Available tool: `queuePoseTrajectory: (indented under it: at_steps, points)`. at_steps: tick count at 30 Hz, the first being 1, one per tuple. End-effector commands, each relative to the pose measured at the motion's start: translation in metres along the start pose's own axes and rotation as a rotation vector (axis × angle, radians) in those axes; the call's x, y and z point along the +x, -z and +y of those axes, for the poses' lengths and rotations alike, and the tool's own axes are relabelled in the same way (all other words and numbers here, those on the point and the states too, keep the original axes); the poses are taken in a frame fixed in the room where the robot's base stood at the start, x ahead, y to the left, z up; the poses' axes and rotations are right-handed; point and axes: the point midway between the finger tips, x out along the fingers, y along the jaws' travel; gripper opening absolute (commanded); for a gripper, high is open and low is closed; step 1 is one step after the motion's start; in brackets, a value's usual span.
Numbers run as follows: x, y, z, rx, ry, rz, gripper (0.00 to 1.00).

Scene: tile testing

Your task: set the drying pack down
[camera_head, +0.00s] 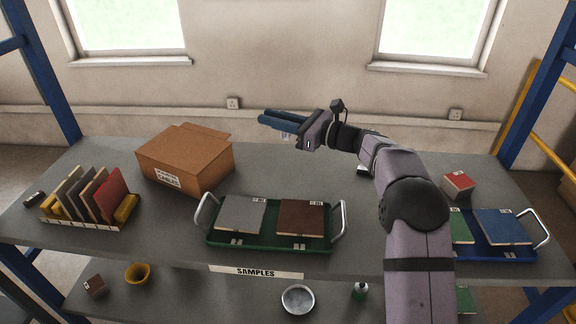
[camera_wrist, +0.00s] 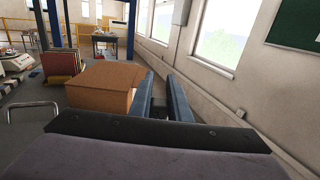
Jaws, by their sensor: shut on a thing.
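My gripper (camera_head: 264,119) is raised above the back of the table, to the right of the cardboard box, with its blue fingers pointing left. It also shows in the wrist view (camera_wrist: 161,78), with a narrow gap between the fingers. It is shut on a small pale thing with blue marks, which seems to be the drying pack (camera_head: 286,136). Only a little of the pack shows below the fingers; the rest is hidden. In the wrist view I cannot make the pack out clearly. It hangs clear of the tabletop.
A cardboard box (camera_head: 168,158) stands back left, beside a rack of upright tiles (camera_head: 92,224). A green tray (camera_head: 268,245) holds a grey and a brown tile. A blue tray (camera_head: 495,254) is at right, with a red-topped block (camera_head: 457,186) behind. Grey tabletop is bare behind the green tray.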

Motion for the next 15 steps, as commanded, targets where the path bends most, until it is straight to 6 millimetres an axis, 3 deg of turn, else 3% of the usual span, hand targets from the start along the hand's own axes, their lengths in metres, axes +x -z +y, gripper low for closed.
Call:
queuePoseTrajectory:
  at_steps: [7,15]
  points:
    - [-0.003,0.007,-0.003,0.003,0.004,0.001,0.00]
    - [-0.002,0.045,-0.002,0.005,0.004,0.001,0.00]
